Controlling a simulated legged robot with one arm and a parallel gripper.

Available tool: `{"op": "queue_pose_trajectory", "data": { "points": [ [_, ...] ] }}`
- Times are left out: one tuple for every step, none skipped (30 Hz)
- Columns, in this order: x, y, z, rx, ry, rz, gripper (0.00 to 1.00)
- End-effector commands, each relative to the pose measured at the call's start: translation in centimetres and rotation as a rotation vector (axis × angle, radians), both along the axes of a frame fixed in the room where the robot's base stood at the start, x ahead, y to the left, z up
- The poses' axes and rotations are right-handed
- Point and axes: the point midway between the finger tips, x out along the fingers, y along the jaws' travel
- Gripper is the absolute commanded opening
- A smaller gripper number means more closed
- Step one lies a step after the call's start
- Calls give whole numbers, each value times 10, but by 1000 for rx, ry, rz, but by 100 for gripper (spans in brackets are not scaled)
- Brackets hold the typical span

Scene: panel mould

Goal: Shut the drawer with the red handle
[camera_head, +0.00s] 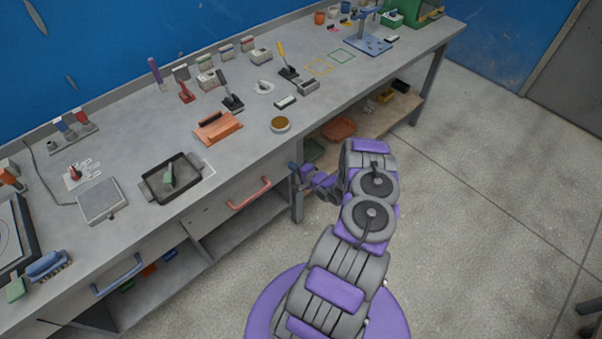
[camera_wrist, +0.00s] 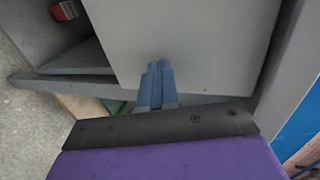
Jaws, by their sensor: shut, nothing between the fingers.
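The red handle (camera_head: 249,194) is on the grey front of a drawer (camera_head: 215,207) under the workbench top, in the head view. The drawer front looks about level with the bench front, but I cannot tell whether a small gap remains. My gripper (camera_head: 295,168) is to the right of the handle, near the bench leg, apart from the handle. In the wrist view my gripper's blue fingers (camera_wrist: 157,66) are together and empty, in front of a plain grey panel (camera_wrist: 185,40). Whether they touch it is unclear. A small red thing (camera_wrist: 66,10) shows at top left, too cropped to identify.
A second drawer has a blue handle (camera_head: 117,277) at lower left. The workbench (camera_head: 245,155) bears a black tray (camera_head: 172,179), an orange float (camera_head: 217,128) and several tools. A lower shelf (camera_head: 375,118) holds bins.

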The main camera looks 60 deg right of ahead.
Motion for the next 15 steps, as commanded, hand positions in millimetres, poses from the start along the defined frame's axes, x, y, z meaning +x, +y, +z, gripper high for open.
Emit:
{"op": "queue_pose_trajectory", "data": {
  "points": [
    [3,0,0,-1,-1,1,0],
    [4,0,0,-1,-1,1,0],
    [4,-1,0,0,0,1,0],
    [5,-1,0,0,0,0,0],
    [5,-2,0,0,0,0,0],
    [5,-2,0,0,-1,0,0],
    [5,-2,0,0,-1,0,0],
    [5,-3,0,1,-1,0,0],
    [5,-3,0,1,-1,0,0],
    [5,-4,0,1,-1,0,0],
    [5,-4,0,1,-1,0,0],
    [5,-4,0,1,-1,0,0],
    [5,-4,0,1,-1,0,0],
    [6,-4,0,1,-1,1,0],
    [9,-4,0,0,-2,1,0]
  ]
}}
